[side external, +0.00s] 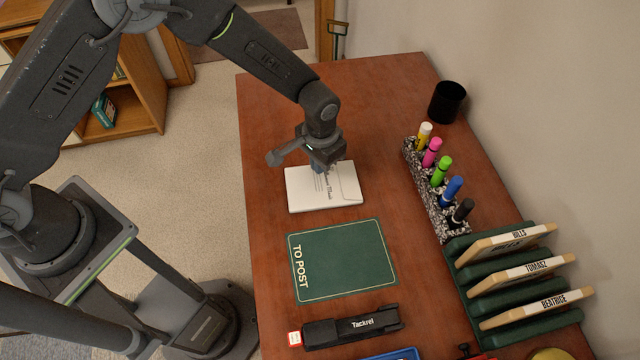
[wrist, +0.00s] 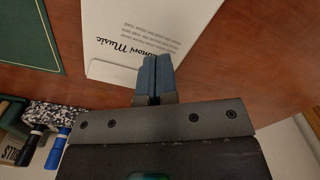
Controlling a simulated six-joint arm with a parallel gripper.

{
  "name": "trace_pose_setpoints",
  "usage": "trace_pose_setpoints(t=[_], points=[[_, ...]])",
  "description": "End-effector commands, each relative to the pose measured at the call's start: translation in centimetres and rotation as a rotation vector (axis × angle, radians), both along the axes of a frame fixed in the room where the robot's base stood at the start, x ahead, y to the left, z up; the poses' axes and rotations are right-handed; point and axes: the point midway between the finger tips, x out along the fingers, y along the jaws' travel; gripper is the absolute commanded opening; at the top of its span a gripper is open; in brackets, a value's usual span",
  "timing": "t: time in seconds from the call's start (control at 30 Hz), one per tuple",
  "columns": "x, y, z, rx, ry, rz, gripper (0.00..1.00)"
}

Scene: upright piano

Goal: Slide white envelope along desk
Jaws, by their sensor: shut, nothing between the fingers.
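The white envelope (side external: 306,192) lies flat on the brown desk (side external: 270,110), beyond the green mat. It also shows in the wrist view (wrist: 125,30), with printed text including "Music". The green "TO POST" mat (side external: 345,262) lies flat on the desk nearer the camera, with a bare strip of desk between it and the envelope. My gripper (side external: 322,178) is shut and empty. Its blue fingertips (wrist: 155,75) are over the envelope near one edge; I cannot tell whether they touch it. The gripper hides part of the envelope in the side view.
A speckled holder (side external: 427,190) with several markers stands along the wall side. A black cup (side external: 447,102) is at the far right. A green rack (side external: 475,275) holds labelled wooden-edged files. A black Tackrel stapler (side external: 352,326) lies nearer than the mat. The desk's far left is clear.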

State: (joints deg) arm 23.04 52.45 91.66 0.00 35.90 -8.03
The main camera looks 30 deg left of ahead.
Motion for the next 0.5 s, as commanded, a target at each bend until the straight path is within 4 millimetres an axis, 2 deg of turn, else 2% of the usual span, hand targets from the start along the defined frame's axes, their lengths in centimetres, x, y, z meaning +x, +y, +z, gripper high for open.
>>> trace_pose_setpoints(t=[0.5], points=[[-0.01,0.00,-0.88,0.000,0.001,0.000,0.00]])
